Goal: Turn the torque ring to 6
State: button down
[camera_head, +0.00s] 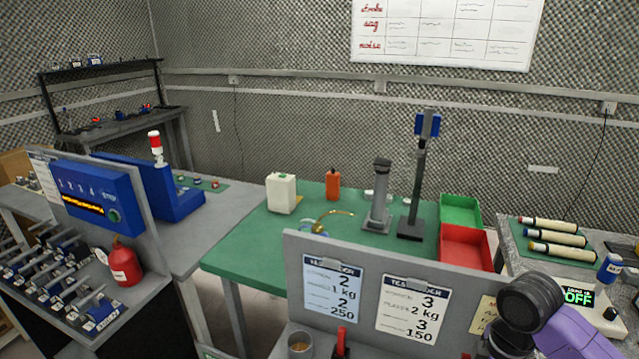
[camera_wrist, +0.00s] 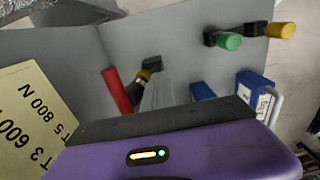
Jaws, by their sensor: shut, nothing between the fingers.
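I cannot pick out a torque ring or its numbers in either view. In the wrist view, the purple body of my gripper fills the bottom, and its narrow grey fingers (camera_wrist: 158,92) appear together and empty. They point at a grey surface, close to a red bar (camera_wrist: 117,91) and a black piece with a yellow band (camera_wrist: 150,68). I cannot tell if they touch these. Tools with a green end (camera_wrist: 229,41) and a yellow end (camera_wrist: 281,30) lie beyond. In the head view, my purple arm is at the lower right; the fingers are hidden there.
A grey panel with order cards (camera_head: 407,308) stands in front. A metal cup (camera_head: 300,345) and a red-handled item (camera_head: 341,341) are near its base. A device reading OFF (camera_head: 579,297) is at right.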

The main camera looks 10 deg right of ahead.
jog(key=shift+s, duration=0.1)
jog(key=shift+s+a+r+p, duration=0.2)
jog(key=shift+p, duration=0.1)
jog(key=r+p, duration=0.1)
jog(key=r, duration=0.1)
jog(key=w+r+p, duration=0.1)
jog(key=r+p, duration=0.1)
jog(key=d+r+p, duration=0.1)
jog(key=shift+w+r+p, duration=0.15)
jog(key=shift+r+p, duration=0.15)
jog(key=shift+r, duration=0.1)
jog(key=shift+f, duration=0.1)
